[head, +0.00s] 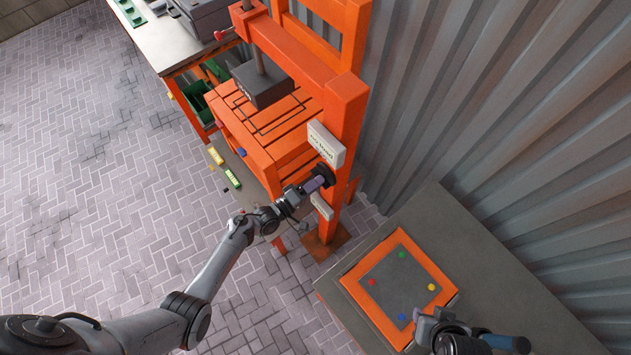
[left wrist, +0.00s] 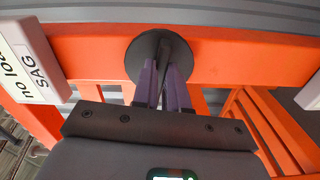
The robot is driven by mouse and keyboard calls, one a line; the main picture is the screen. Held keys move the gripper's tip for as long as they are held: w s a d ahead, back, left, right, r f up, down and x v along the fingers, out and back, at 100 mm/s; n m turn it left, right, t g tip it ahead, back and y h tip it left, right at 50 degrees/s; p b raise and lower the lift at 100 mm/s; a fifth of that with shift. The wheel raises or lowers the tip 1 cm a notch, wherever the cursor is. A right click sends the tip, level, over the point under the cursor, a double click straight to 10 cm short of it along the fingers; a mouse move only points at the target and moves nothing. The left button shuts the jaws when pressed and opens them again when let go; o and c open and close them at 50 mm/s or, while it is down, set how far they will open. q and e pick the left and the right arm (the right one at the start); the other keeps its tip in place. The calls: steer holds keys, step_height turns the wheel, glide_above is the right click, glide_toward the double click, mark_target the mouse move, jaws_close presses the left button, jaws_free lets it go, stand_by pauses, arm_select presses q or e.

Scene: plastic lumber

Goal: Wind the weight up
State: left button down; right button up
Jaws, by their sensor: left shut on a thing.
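A dark grey block-shaped weight (head: 262,84) hangs on a rod inside the orange frame (head: 345,110), above its slatted deck. A black round hub (head: 325,173) sits on the frame's near post, below a white sign. My left gripper (head: 314,185) reaches this hub. In the left wrist view, its purple fingers (left wrist: 166,86) are shut on a thin dark handle in front of the black disc (left wrist: 146,52). The fingers hide much of the handle. My right gripper (head: 424,326) is over the near edge of the grey table, and its jaw opening is unclear.
A grey table (head: 445,215) at right carries an orange-rimmed panel (head: 352,278) with several coloured dots. White signs (head: 326,145) stick out from the post. A workbench (head: 150,40) stands at the back left. Corrugated metal wall (head: 500,110) bounds the right.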

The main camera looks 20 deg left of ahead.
arm_select(q)
steer(key=shift+r+n, duration=0.1)
steer(key=shift+n, duration=0.7)
steer(key=c, duration=1.2)
jaws_free()
steer(key=shift+o, duration=0.2)
steer(key=v, duration=1)
steer(key=shift+s+a, duration=0.15)
steer(key=shift+s, duration=0.25)
